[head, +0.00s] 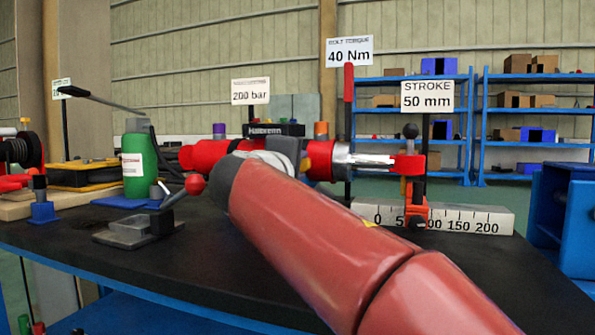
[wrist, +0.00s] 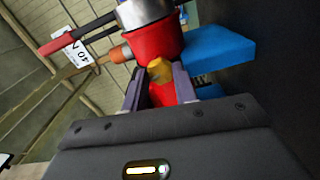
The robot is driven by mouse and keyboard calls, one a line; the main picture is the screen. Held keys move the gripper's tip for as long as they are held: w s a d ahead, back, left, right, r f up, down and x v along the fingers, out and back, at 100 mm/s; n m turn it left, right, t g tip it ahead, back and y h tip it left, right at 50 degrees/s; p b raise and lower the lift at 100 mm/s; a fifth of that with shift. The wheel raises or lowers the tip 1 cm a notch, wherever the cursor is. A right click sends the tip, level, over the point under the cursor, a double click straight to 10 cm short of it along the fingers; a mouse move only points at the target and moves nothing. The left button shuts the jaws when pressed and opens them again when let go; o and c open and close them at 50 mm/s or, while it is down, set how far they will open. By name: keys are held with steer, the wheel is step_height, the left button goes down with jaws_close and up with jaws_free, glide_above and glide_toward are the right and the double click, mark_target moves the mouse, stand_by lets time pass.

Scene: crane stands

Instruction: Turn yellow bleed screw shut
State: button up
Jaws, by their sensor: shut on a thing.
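The yellow bleed screw (wrist: 159,70) shows in the wrist view, in front of the red cylinder body (wrist: 156,42). My gripper (wrist: 158,75) is shut on the screw, with one grey finger on each side of it. In the head view the red cylinder (head: 320,158) lies across the bench, with a silver rod (head: 370,159) at its right. The screw's angle and depth cannot be told.
A blue block (wrist: 215,48) is close on the right in the wrist view. In the head view, a green bottle (head: 138,165), a red-knobbed lever (head: 190,188) and a scale block (head: 470,218) stand around on the dark bench (head: 60,236).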

steer(key=shift+m, duration=0.8)
steer(key=o, duration=1)
steer(key=v, duration=0.7)
steer(key=shift+s+a, duration=0.15)
steer(key=shift+s, duration=0.2)
